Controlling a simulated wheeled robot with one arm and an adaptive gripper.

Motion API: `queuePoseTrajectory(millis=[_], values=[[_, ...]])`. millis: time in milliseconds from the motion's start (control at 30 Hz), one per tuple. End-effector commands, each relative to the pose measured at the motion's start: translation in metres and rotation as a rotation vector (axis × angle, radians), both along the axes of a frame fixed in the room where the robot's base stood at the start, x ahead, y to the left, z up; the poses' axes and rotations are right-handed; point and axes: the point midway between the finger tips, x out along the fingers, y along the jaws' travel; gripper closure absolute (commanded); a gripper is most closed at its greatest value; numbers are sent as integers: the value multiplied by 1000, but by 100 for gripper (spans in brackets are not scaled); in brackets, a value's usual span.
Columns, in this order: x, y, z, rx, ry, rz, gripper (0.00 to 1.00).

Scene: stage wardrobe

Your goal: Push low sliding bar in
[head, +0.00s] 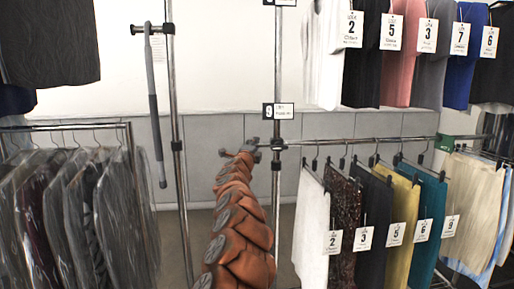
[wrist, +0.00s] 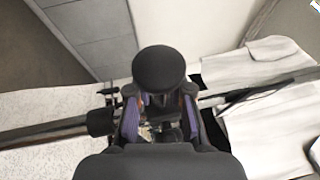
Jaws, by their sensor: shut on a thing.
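The low bar (head: 355,141) runs right from a clamp on the middle upright post, with garments hanging from it. My gripper (head: 251,147) is at its left end, beside the post and small in the head view; my copper-coloured arm hides part of that area. In the wrist view my gripper (wrist: 160,112) has its purple-edged fingers shut on the neck of a round black knob (wrist: 164,68), which appears to be the bar's end. How far the bar extends past the post is hard to tell.
The middle post (head: 278,72) carries a number 9 sign (head: 278,110). Another post (head: 177,110) with a hanging grey rod (head: 154,110) stands left. Bagged clothes (head: 80,210) are at lower left. Tagged garments (head: 372,220) hang close on the right.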

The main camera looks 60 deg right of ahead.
Motion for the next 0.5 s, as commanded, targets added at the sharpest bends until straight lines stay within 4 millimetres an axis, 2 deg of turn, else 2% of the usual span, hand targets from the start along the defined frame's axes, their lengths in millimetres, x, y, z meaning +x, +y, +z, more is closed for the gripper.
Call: queuePoseTrajectory(millis=[33,267,500], values=[[2,1,-1,1,1,3,79],[0,0,0,1,0,1,55],[0,0,0,1,0,1,54]])
